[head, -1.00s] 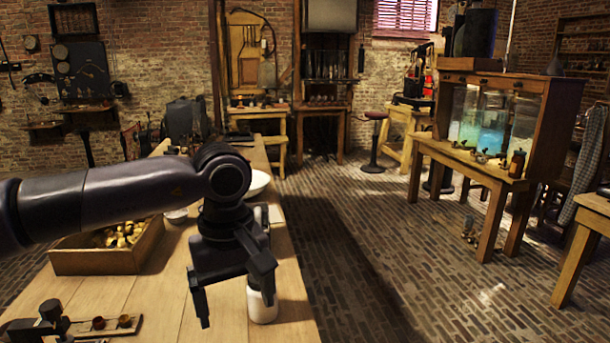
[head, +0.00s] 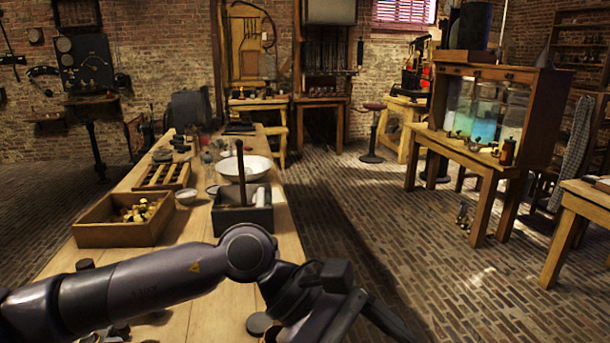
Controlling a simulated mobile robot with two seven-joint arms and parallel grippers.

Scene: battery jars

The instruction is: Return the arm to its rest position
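My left arm (head: 150,285) comes in from the lower left and reaches across the front of the long wooden table (head: 190,232). Its elbow-like joint is above the table, and the hand tilts down to the right, past the table's right edge. My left gripper (head: 371,326) is at the bottom of the view, over the floor side. Its two fingers look spread apart with nothing seen between them. The fingertips are close to or cut by the bottom edge. A small round dark-grey top (head: 260,323) shows just below the arm, partly hidden. My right gripper is not in view.
A wooden crate of brass pieces (head: 135,232) stands on the table's left. A dark box with an upright rod (head: 242,218), a white bowl (head: 245,166) and a slotted wooden rack (head: 162,177) stand beyond the arm.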

